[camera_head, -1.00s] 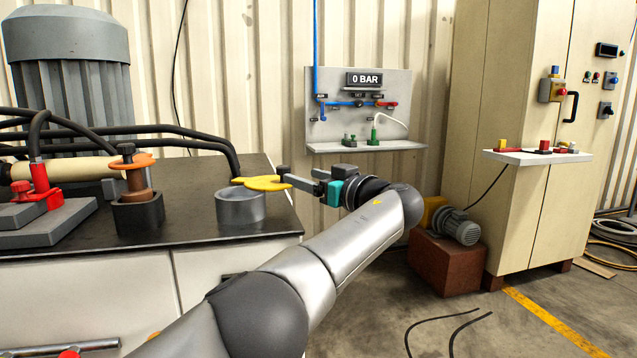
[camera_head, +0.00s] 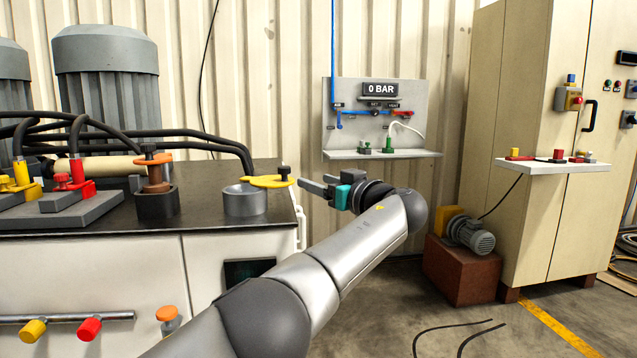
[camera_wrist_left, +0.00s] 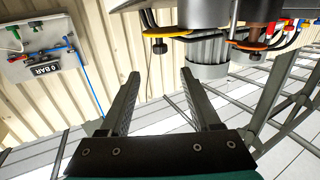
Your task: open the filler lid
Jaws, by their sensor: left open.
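The filler lid (camera_head: 268,181) is a flat yellow plate with a dark knob (camera_head: 284,173) at its right end. It sits off to the right of the grey filler neck (camera_head: 245,202), over its right part and beyond, so the left part of the mouth shows uncovered. My left gripper (camera_head: 304,184) is open and empty, just right of the knob with a small gap. In the left wrist view the gripper (camera_wrist_left: 160,75) has its fingers spread, with the knob (camera_wrist_left: 160,47) beyond the tips. My right gripper is not in view.
The neck stands near the right end of the black bench top (camera_head: 200,211). An orange-topped post (camera_head: 155,175) and hoses are to its left. A gauge panel (camera_head: 375,110) reading 0 BAR hangs behind. A beige cabinet (camera_head: 520,90) stands right.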

